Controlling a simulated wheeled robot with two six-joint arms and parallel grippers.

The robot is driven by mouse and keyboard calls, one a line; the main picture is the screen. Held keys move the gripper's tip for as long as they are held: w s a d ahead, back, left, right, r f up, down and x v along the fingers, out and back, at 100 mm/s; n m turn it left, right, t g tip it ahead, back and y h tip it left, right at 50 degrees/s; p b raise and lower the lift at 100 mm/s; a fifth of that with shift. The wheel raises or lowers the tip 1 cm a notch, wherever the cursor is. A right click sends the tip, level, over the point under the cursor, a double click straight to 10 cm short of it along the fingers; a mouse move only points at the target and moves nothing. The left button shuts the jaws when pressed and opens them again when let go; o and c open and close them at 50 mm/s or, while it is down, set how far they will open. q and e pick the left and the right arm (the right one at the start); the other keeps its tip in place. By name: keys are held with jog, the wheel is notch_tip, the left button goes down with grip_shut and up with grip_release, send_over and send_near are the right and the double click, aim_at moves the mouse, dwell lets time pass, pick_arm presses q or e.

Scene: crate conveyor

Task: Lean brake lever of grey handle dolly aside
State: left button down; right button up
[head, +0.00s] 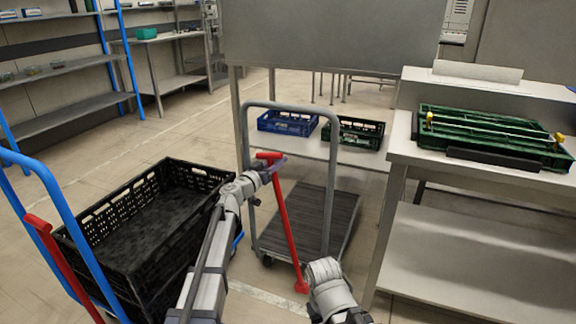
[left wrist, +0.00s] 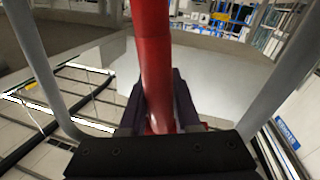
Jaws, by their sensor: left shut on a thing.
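The grey handle dolly stands in the middle of the head view, with an upright grey tube handle (head: 335,160) and a dark ribbed deck (head: 320,215). Its red brake lever (head: 288,225) has a crossbar at the top and runs from upper left down to a red foot at lower right. My left gripper (head: 274,166) is shut on the lever just below the crossbar. In the left wrist view the red lever (left wrist: 154,70) passes between the dark fingers (left wrist: 158,115), with grey handle tubes on both sides. My right gripper is not in view; only part of my right arm shows at the bottom.
A blue handle dolly (head: 75,225) with its own red lever (head: 55,260) and black crates (head: 130,255) stands at left. A steel table (head: 480,180) with a green crate (head: 490,135) is at right. Blue (head: 290,124) and green crates (head: 355,133) sit behind the grey handle.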

pick_arm(q)
jog(key=shift+w+a+y, duration=0.15)
jog(key=shift+a+y, duration=0.15)
jog(key=shift+a, duration=0.2)
jog(key=c, duration=0.6)
grip_release()
jog(key=shift+a+f, duration=0.1)
jog(key=shift+a, duration=0.1)
jog(key=shift+d, duration=0.1)
jog(key=shift+d, duration=0.1)
jog(key=shift+s, duration=0.35)
jog(key=v, duration=0.7)
jog(key=shift+a+f, duration=0.1)
jog(key=shift+a, duration=0.15)
jog(key=shift+d, duration=0.1)
